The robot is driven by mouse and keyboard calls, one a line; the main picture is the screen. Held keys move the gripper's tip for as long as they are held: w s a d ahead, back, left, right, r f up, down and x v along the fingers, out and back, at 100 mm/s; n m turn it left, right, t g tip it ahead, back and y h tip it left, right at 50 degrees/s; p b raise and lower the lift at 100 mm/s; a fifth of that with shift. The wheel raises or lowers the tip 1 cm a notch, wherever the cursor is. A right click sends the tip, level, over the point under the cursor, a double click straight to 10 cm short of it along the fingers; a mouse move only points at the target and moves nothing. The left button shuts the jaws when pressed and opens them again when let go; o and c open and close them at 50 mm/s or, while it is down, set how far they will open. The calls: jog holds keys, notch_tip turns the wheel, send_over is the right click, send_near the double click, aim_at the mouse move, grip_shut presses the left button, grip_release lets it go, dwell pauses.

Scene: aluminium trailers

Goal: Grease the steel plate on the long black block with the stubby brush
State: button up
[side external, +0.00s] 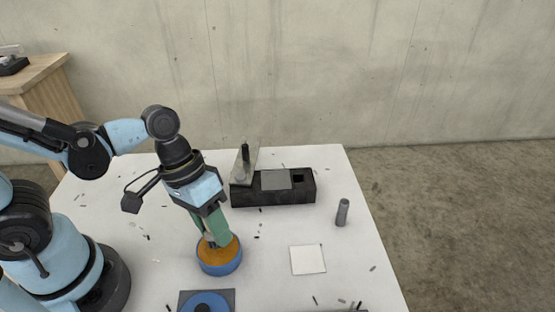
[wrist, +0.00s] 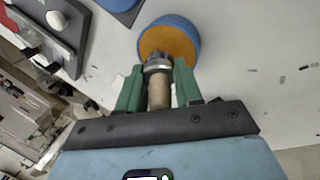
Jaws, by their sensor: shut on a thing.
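My gripper (side external: 210,238) has green fingers and points down over a round blue tub (side external: 219,266) of orange grease (side external: 222,253). In the wrist view the gripper (wrist: 158,72) is shut on the stubby brush (wrist: 159,90), which has a brownish handle and a dark head. The brush head overlaps the near side of the tub (wrist: 193,32); I cannot tell whether it touches the grease (wrist: 170,42). The long black block (side external: 250,196) lies toward the back of the table, and the grey steel plate (side external: 275,180) lies flat on its top.
A metal bracket (side external: 245,163) with a dark upright part stands at the block's left end. A grey cylinder (side external: 342,212) stands to the right. A white square (side external: 307,259) lies on the white table. A blue lid-like disc (side external: 205,302) sits on a dark plate at the front.

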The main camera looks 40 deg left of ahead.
jog(key=shift+f, duration=0.65)
dwell(1.3)
jog(key=shift+r, duration=0.1)
jog(key=shift+r, duration=3.45)
jog(key=shift+w, duration=0.1)
